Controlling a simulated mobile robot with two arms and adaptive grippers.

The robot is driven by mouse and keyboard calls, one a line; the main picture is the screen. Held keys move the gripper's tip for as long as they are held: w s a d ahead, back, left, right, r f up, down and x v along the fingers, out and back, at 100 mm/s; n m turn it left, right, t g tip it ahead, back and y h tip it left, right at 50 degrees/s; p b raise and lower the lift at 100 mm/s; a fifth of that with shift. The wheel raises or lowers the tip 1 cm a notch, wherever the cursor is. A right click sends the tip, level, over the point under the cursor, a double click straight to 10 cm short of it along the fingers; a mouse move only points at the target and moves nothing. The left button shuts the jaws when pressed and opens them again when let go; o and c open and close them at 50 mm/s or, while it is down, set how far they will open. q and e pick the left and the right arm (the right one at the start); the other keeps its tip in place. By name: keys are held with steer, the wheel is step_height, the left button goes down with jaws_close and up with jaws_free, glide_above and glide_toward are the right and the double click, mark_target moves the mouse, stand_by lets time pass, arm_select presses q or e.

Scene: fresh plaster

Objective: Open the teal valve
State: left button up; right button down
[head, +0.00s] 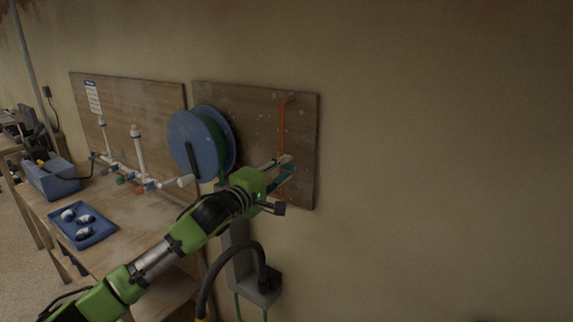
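The teal valve (287,171) is on the wooden wall board, in line with an orange-brown pipe (283,124) that rises above it. My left gripper (281,184) is in front of the valve, with one finger above it and one below. The fingers are spread apart, and the teal part shows between them. I cannot tell whether either finger touches it. The gripper hides part of the valve and the pipe below. My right gripper is not in view.
A blue hose reel (190,143) is mounted just left of the valve. A workbench (133,222) at left holds a blue tray (84,233), a blue bin (47,182) and white pipes (138,152). A grey box (257,291) with a black hose is below. The wall at right is bare.

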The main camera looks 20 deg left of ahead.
arm_select(q)
jaws_close()
steer(key=r+n+p, duration=0.1)
steer(key=n+p, duration=0.4)
steer(key=a+r+n+p, duration=0.1)
steer(key=n+p, duration=0.1)
steer(key=n, duration=0.1)
steer(key=shift+w+r, duration=0.1)
steer(key=shift+r, duration=0.25)
